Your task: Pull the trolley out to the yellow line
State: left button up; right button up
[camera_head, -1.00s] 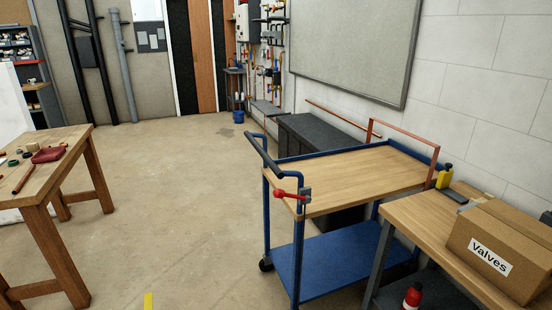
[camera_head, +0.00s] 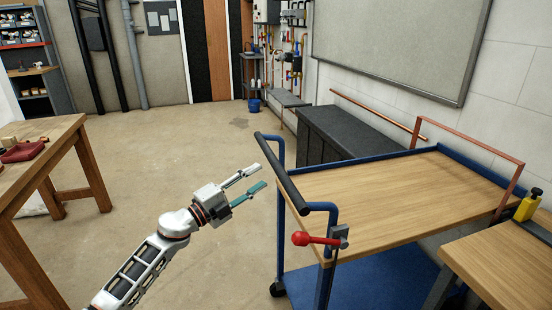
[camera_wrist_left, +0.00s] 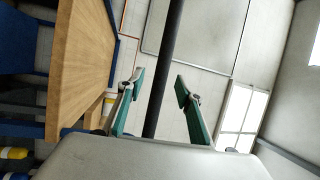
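The trolley has a blue frame, a wooden top (camera_head: 400,190) and a blue lower shelf (camera_head: 385,280). Its black push handle (camera_head: 282,172) slants across its near left end. A red-knobbed lever (camera_head: 302,239) sits on a bracket below the handle. My left gripper (camera_head: 264,177) is open and empty, just left of the handle with its fingers pointing at it. In the left wrist view, the handle (camera_wrist_left: 168,60) runs between the spread fingers; it looks slightly beyond them, and contact cannot be told. The yellow line is not in view now. My right gripper is not in view.
A wooden workbench (camera_head: 50,140) stands at the left. A dark chest (camera_head: 350,135) stands behind, along the wall. The floor (camera_head: 165,155) left of the trolley is open.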

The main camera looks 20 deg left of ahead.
aim_at(275, 164)
pick_arm(q)
jog(key=shift+x, duration=4.15)
jog(key=shift+a+r, duration=0.15)
jog(key=shift+r, duration=0.05)
grip_shut()
